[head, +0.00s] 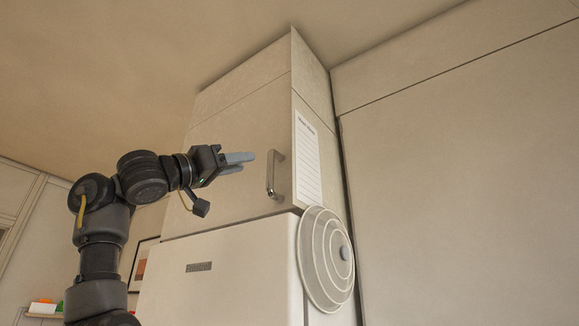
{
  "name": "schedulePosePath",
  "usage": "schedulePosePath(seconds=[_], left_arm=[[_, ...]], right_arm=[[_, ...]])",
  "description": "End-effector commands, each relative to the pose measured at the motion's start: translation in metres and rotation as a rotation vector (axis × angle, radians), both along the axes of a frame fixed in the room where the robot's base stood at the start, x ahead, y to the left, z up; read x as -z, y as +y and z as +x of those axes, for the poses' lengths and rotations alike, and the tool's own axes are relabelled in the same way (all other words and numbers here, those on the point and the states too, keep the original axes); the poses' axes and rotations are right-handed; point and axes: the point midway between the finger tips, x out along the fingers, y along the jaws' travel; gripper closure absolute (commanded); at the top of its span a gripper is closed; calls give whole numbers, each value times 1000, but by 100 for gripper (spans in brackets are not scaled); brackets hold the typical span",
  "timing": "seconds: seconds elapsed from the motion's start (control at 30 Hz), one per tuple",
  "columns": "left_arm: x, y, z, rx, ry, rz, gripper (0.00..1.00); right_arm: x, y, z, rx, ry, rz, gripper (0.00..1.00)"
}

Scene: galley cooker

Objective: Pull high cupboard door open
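The high cupboard door (235,140) is a pale panel above a white appliance and looks closed. Its metal bar handle (271,174) stands upright near the door's right edge. My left gripper (249,158) is in front of the door, just left of the handle's upper part, with its grey fingers pointing right toward it. The fingers look close together from this side, and I cannot tell if there is a gap between them. No part of the handle shows between them. My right gripper is out of view.
The white appliance (225,275) stands below the cupboard. A round ribbed disc (318,250) and a printed sheet (307,160) are on the side to the right. A large plain panel (460,190) fills the right. A framed picture (141,262) hangs behind my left arm.

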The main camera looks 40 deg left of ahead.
Motion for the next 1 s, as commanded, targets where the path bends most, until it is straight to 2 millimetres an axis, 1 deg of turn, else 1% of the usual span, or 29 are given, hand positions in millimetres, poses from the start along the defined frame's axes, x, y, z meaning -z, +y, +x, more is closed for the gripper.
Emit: schedulePosePath(seconds=[0.03, 0.13, 0.3, 0.43, 0.53, 0.8, 1.0], left_arm=[[0, 2, -4, -59, 29, 11, 60], [5, 5, -6, -136, 69, 18, 60], [7, 7, -6, -163, 83, 20, 60], [1, 5, 1, -160, 84, 22, 60], [-6, 2, 11, -158, 84, 22, 60], [-22, -3, 46, -156, 84, 21, 60], [-32, -8, 75, -158, 85, 20, 60]], right_arm=[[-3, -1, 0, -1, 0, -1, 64], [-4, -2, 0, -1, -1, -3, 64], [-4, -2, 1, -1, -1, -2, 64], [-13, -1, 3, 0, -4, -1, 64], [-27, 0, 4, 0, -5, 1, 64], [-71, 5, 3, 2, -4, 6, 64], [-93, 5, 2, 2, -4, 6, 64]])
